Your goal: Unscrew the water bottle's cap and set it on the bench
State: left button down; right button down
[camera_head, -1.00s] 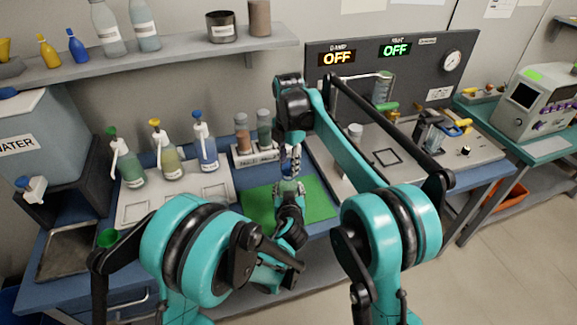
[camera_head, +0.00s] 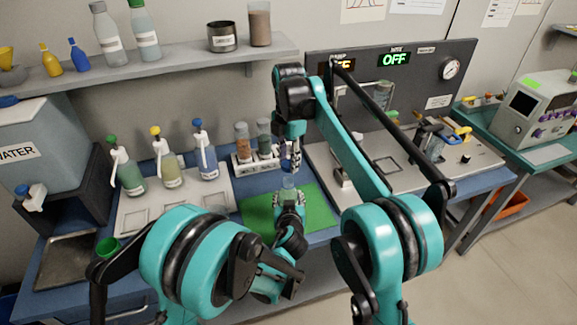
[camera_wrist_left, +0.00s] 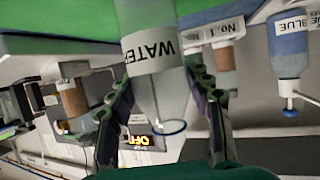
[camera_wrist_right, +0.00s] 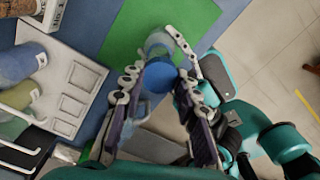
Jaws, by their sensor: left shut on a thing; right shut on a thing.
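The clear water bottle (camera_wrist_left: 155,60), labelled WATER, is in my left gripper (camera_wrist_left: 158,95), whose fingers are shut around its sides. In the head view the bottle (camera_head: 288,182) stands above the green mat (camera_head: 318,207), with the left gripper (camera_head: 289,197) at it from the front. Its neck ends in an open rim in the left wrist view, with no cap on it. My right gripper (camera_wrist_right: 158,80) is shut on the blue cap (camera_wrist_right: 158,76). In the head view the right gripper (camera_head: 290,164) is above the bottle, with a small gap between them.
A white tray (camera_head: 135,217) with several spray-type bottles is at the left of the blue bench. A rack (camera_head: 242,168) with two vials stands behind the mat. A metal-topped station (camera_head: 375,165) is to the right. Bare green mat shows beside the bottle.

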pick_arm(q)
jog(key=c, duration=0.6)
grip_release()
